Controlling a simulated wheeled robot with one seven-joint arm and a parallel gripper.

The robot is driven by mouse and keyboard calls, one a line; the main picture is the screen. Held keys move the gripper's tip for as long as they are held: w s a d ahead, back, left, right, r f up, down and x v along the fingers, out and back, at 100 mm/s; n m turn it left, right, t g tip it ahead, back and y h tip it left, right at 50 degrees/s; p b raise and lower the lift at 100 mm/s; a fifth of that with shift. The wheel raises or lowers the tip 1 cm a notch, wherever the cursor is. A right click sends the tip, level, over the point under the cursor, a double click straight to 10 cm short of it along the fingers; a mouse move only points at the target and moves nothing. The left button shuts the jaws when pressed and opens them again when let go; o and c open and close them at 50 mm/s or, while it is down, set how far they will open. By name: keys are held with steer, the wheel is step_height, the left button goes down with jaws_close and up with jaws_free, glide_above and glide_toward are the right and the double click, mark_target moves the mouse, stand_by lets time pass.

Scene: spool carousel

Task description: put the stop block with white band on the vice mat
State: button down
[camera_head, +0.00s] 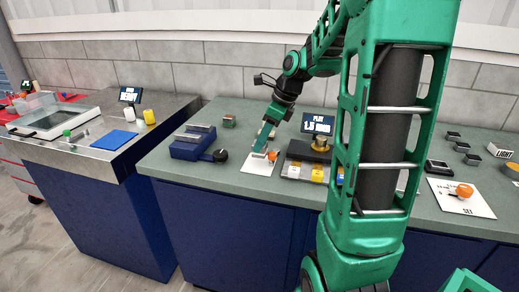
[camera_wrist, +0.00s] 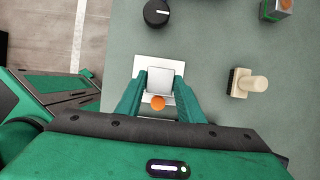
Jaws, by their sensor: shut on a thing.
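My gripper (camera_head: 262,147) reaches down over a white card (camera_head: 250,168) on the green-grey counter. In the wrist view my gripper (camera_wrist: 161,82) is shut on a pale grey, square-topped block (camera_wrist: 165,77), with one green finger on each side. I cannot make out a white band on it. An orange ball (camera_wrist: 158,103) sits between the fingers, on the near side of the block; it also shows in the head view (camera_head: 271,156). A flat blue mat (camera_head: 114,140) lies on the steel bench at the left. I cannot tell which mat is the vice mat.
A blue device with a black knob (camera_head: 194,145) stands left of the card. Several small dark blocks and another white card (camera_head: 460,205) with an orange ball are at the right.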

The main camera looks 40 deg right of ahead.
steer(key=shift+f, duration=1.55)
steer(key=shift+f, duration=0.1)
steer(key=c, duration=1.2)
jaws_free()
steer(key=v, duration=1.2)
steer(key=s+a+f+n+g+h, duration=0.1)
steer(key=s+a+f+n, duration=0.1)
steer(key=s+n, duration=0.5)
steer(key=s+a+f+n+g, duration=0.1)
steer(key=s+a+f+n, duration=0.1)
steer(key=s+f+n, duration=0.2)
steer(key=s+a+f+n+g+h, duration=0.1)
steer(key=s+a+f+n, duration=0.2)
steer(key=s+n, duration=0.8)
steer(key=shift+s+f+g+h, duration=0.3)
steer(key=shift+s+f, duration=0.3)
steer(key=shift+s, duration=0.2)
